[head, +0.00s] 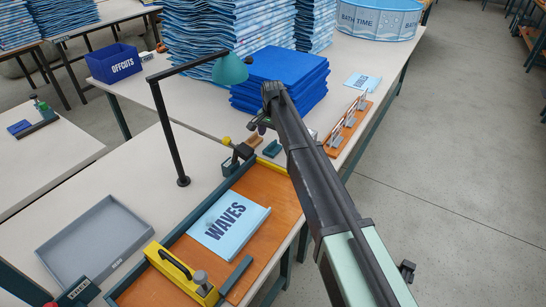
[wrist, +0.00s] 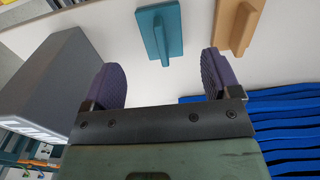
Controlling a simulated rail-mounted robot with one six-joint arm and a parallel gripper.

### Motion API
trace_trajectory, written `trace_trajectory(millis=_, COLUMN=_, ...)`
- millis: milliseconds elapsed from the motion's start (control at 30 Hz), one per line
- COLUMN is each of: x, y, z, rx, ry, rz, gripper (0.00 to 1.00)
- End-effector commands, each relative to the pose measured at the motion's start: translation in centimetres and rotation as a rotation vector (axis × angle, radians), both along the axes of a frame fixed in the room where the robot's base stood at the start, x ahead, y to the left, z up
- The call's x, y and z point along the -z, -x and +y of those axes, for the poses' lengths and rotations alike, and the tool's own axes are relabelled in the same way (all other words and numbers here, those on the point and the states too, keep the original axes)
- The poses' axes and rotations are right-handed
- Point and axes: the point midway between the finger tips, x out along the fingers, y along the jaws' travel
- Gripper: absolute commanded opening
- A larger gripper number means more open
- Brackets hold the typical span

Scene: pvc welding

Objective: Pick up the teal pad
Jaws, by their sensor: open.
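The teal pad (wrist: 160,33) lies on the white table, a flat plate with a raised ridge. In the head view the teal pad (head: 272,148) is a small piece just right of a tan wooden pad (head: 254,142). My gripper (wrist: 160,78) is open and empty, with one dark finger on each side. In the wrist view the pad appears beyond the fingertips, roughly centred between them, and neither finger touches it. In the head view my gripper (head: 261,124) hangs above the table near the pad, partly hidden by my arm.
The tan pad (wrist: 238,25) sits close beside the teal pad. A blue sheet stack (head: 280,80) stands behind my gripper. A grey block (wrist: 55,85) is left in the wrist view. A lamp (head: 230,68), a wooden rack (head: 347,128) and an orange board (head: 262,236) are nearby.

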Motion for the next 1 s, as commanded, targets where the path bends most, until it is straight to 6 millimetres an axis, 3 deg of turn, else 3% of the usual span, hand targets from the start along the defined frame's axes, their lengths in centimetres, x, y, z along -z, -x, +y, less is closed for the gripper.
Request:
trace_trajectory(millis=33, x=1.6, y=0.0, z=0.0, rx=0.0, ry=0.0, rz=0.0, gripper=0.83)
trace_trajectory(millis=233, x=2.0, y=0.0, z=0.0, rx=-0.001, ry=0.0, rz=0.0, gripper=0.83)
trace_trajectory(millis=467, x=6.5, y=-0.2, z=0.2, rx=-0.001, ry=0.0, rz=0.0, gripper=0.83)
trace_trajectory(millis=700, x=6.3, y=-0.2, z=0.2, rx=-0.001, ry=0.0, rz=0.0, gripper=0.83)
trace_trajectory(millis=767, x=6.3, y=-0.2, z=0.2, rx=-0.001, ry=0.0, rz=0.0, gripper=0.77)
trace_trajectory(millis=1000, x=6.3, y=-0.2, z=0.2, rx=-0.001, ry=0.0, rz=0.0, gripper=0.4)
